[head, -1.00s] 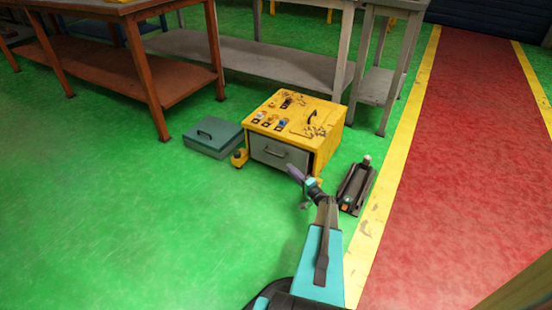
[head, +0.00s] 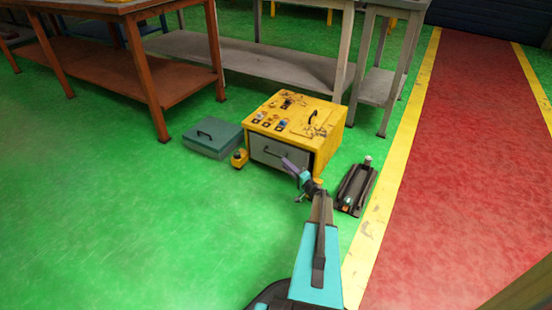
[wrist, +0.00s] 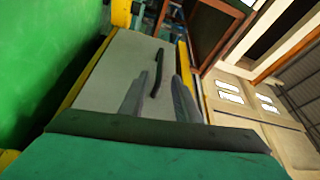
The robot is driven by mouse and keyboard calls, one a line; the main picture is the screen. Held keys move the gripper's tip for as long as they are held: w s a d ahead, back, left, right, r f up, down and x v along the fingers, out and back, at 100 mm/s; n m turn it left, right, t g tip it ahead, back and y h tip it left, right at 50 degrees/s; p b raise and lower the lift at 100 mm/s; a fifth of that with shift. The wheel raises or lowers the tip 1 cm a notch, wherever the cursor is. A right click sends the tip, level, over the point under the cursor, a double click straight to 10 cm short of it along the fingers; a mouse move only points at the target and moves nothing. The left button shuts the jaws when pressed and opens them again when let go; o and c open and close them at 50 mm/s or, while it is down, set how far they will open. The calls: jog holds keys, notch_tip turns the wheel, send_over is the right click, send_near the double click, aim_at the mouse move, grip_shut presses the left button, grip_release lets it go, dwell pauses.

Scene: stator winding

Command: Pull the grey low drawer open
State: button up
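The grey low drawer (head: 270,152) is set in the front of a yellow cabinet (head: 322,150) on the green floor and looks shut. Its dark bar handle shows in the wrist view (wrist: 157,72), along with the grey drawer front (wrist: 112,75). My gripper (head: 288,164) is in front of the right part of the drawer. In the wrist view my gripper's two fingers (wrist: 156,98) are spread apart, with the lower end of the handle seen between their tips. I cannot tell whether the fingers touch the handle.
A teal case (head: 213,137) lies left of the cabinet, with a small yellow item (head: 239,158) between them. A black tray-like thing (head: 355,187) lies right. Workbenches (head: 262,58) stand behind. The green floor in front is clear.

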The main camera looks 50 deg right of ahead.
jog(key=w+b, duration=0.1)
jog(key=w, duration=0.2)
jog(key=w+b, duration=0.1)
jog(key=w, duration=0.2)
jog(key=w+d+b, duration=0.1)
jog(key=w, duration=0.1)
jog(key=shift+w+d+r, duration=0.1)
jog(key=shift+w+r, duration=0.2)
jog(key=shift+w, duration=0.1)
jog(key=shift+c, duration=0.2)
grip_shut()
